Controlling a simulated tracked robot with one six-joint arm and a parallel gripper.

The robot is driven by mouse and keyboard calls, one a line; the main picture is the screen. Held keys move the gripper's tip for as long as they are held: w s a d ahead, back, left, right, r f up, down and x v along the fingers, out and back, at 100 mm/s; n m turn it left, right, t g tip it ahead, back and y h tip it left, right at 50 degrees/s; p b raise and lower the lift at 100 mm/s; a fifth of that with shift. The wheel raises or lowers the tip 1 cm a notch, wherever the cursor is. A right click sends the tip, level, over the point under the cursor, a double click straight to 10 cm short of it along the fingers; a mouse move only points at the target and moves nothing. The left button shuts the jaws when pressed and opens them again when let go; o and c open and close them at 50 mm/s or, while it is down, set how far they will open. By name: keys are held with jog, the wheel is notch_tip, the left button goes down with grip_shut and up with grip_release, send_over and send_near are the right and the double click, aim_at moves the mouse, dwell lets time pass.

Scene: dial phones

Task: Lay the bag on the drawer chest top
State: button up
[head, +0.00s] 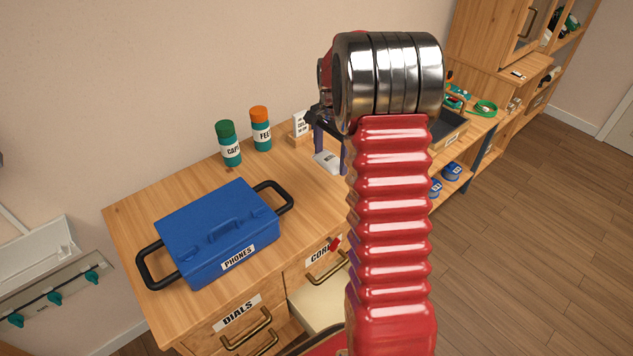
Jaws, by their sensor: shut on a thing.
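The bag (326,161) is a small pale grey packet with dark print, low between the fingers of my gripper (331,155). My gripper is shut on it, over the back right part of the drawer chest top (185,188). The chest top is light wood. My red arm hides the bag's right side and part of the chest top. I cannot tell whether the bag touches the wood.
A blue PHONES case (215,230) with black handles fills the front left of the top. A green-capped jar (229,145), an orange-capped jar (261,130) and a small white sign (301,124) stand behind. A drawer (318,304) is open below.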

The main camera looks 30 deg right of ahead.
aim_at(331, 157)
jog(key=shift+f, duration=2.1)
jog(key=shift+f, duration=1.85)
jog(key=shift+f, duration=0.1)
jog(key=o, duration=1)
jog(key=shift+o, duration=0.2)
notch_tip(331, 157, up, 12)
jog(key=shift+r, duration=0.1)
